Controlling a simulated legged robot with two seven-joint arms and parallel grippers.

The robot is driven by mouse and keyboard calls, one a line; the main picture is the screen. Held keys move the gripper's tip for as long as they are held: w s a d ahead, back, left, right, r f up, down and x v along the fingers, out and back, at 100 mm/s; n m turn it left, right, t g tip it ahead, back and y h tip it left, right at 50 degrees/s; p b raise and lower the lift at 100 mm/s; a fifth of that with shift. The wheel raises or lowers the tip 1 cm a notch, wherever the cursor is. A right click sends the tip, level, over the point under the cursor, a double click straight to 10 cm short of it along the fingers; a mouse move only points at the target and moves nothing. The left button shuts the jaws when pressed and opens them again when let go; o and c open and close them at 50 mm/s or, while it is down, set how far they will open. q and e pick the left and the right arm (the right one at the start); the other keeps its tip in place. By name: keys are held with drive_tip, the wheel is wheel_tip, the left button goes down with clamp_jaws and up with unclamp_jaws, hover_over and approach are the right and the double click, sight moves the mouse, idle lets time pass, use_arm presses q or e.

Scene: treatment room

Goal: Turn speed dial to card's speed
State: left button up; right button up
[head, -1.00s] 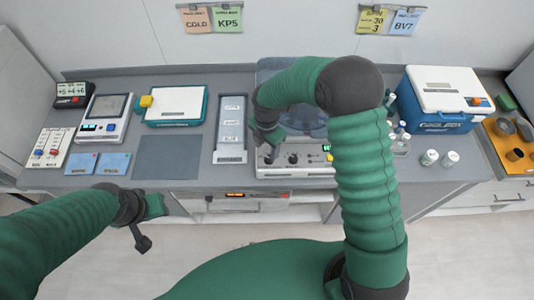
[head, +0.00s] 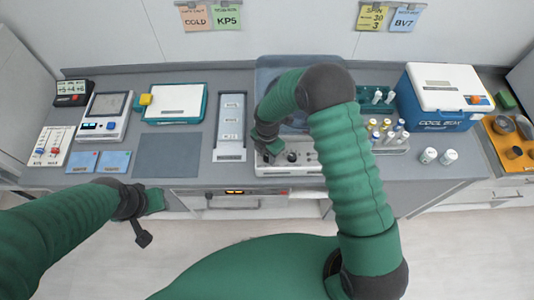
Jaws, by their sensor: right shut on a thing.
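The centrifuge (head: 308,169), with a clear lid, stands at the middle of the bench, its light control panel facing me. My right gripper (head: 268,147) is down at the left part of that panel and is shut on a knob there, which the fingers mostly hide. A dark dial (head: 292,157) shows just right of it. The yellow card (head: 372,17) on the wall reads "SPIN", 30 and 3.
A vial rack (head: 388,146) with several capped vials stands right of my arm, near two white jars (head: 438,156) and a blue-white cool box (head: 435,95). A grey tray (head: 231,125) stands left of the centrifuge. The grey mat (head: 167,156) is bare.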

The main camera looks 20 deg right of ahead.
drive_tip(key=shift+w+d+r, duration=0.1)
drive_tip(key=shift+w+d, duration=0.1)
drive_tip(key=shift+d, duration=0.05)
clamp_jaws()
drive_tip(key=shift+a, duration=0.15)
drive_tip(key=shift+m, duration=0.4)
drive_tip(key=shift+m+b, duration=0.6)
drive_tip(key=shift+m, duration=0.4)
drive_tip(key=m+b, duration=0.1)
drive_tip(key=m, duration=0.3)
drive_tip(key=shift+w+m, duration=0.1)
drive_tip(key=shift+m, duration=0.2)
drive_tip(key=m+b, duration=0.1)
drive_tip(key=m, duration=0.3)
drive_tip(key=shift+b, duration=0.3)
drive_tip(key=shift+m+b, duration=0.35)
drive_tip(key=shift+m, duration=1.85)
